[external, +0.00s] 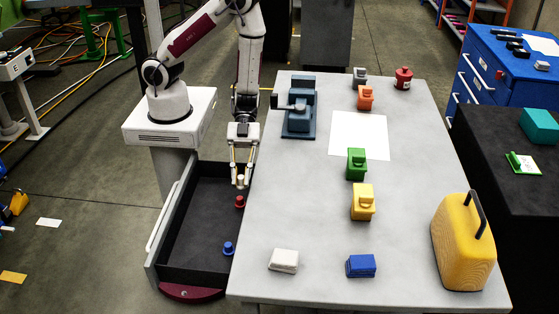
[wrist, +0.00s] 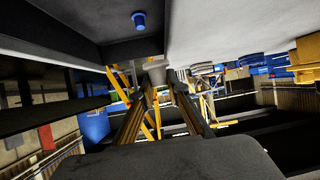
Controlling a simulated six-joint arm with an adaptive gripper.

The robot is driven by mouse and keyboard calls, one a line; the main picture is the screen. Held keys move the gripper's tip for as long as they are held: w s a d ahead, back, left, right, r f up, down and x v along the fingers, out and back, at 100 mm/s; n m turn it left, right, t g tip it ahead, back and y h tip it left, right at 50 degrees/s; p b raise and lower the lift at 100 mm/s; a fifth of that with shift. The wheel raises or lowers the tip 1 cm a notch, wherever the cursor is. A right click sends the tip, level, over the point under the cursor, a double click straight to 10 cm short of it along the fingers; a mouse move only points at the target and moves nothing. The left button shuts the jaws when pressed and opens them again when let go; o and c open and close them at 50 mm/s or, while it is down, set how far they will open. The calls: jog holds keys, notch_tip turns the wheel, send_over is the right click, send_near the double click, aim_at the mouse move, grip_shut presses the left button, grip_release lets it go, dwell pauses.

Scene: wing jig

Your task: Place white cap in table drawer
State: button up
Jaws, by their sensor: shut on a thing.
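The white cap (external: 240,181) is between the fingertips of my gripper (external: 241,174), which is shut on it. In the wrist view the pale cap (wrist: 155,66) shows at the ends of my gripper's two fingers (wrist: 157,86). The table drawer (external: 194,240) is pulled out at the table's left side, with a dark inside. My gripper points down over the drawer's right part, close to the table edge. How high the cap is above the drawer floor is hard to tell.
A red cap (external: 240,201) and a blue cap (external: 228,248) sit in the drawer near its right side, in front of my gripper. The table (external: 310,215) holds several coloured blocks and a yellow case (external: 460,248). The drawer's left half is clear.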

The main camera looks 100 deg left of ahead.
jog(key=m+g, duration=0.2)
send_over(226, 226)
notch_tip(226, 226, down, 5)
jog(key=shift+d+f, duration=0.1)
jog(key=shift+f, duration=0.1)
jog(key=shift+f, duration=2.8)
jog(key=shift+f, duration=0.15)
jog(key=shift+f, duration=1.95)
